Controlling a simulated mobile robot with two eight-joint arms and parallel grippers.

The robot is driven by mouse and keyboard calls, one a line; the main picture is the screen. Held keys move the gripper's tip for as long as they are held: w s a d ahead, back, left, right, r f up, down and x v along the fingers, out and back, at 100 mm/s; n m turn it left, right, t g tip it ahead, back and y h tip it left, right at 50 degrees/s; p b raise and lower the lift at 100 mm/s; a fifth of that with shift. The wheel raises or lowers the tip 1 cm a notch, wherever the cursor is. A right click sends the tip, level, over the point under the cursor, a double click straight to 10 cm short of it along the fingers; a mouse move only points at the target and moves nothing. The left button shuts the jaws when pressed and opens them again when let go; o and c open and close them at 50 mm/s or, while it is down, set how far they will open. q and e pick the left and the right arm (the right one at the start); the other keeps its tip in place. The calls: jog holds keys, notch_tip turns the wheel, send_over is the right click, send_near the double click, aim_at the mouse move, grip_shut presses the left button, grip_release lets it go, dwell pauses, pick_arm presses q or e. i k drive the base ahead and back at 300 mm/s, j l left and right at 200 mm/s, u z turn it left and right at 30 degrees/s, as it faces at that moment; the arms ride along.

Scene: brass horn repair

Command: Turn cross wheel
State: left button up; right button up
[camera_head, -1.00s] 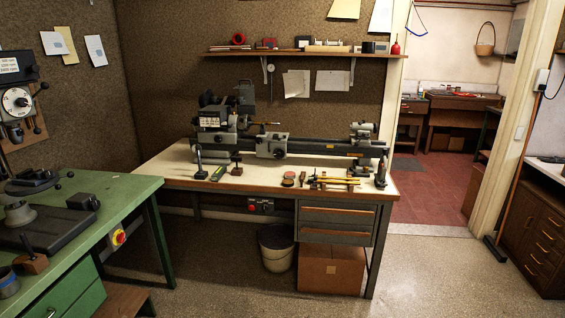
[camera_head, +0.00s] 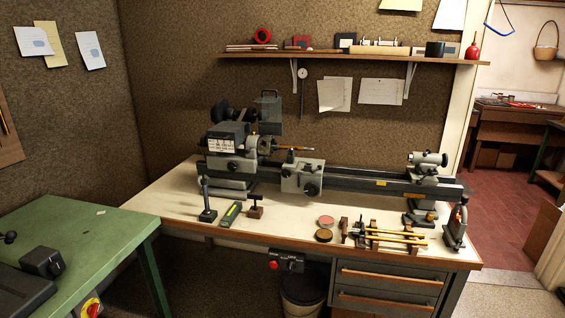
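A small metal lathe (camera_head: 330,178) stands on the white-topped workbench (camera_head: 160,205). Its carriage (camera_head: 300,178) sits mid-bed, with a small dark round wheel or knob (camera_head: 311,189) on its front; I take this as the cross wheel, but it is too small to make out its details. The headstock (camera_head: 228,160) is at the left with a brass-coloured rod (camera_head: 296,148) pointing right from the chuck. The tailstock (camera_head: 427,165) with its own wheel is at the right end. Neither of my grippers is in view.
Bench front holds a dark stand (camera_head: 207,205), a green-marked tool (camera_head: 230,214), round tins (camera_head: 325,221), a rack with brass rods (camera_head: 395,237) and a clamp-like tool (camera_head: 456,226). A green table (camera_head: 90,235) stands at left. A bin (camera_head: 303,300) is under the bench.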

aim_at(286, 172)
jog(key=i, duration=0.8)
jog(key=i+l+u, duration=0.15)
jog(key=i, duration=0.65)
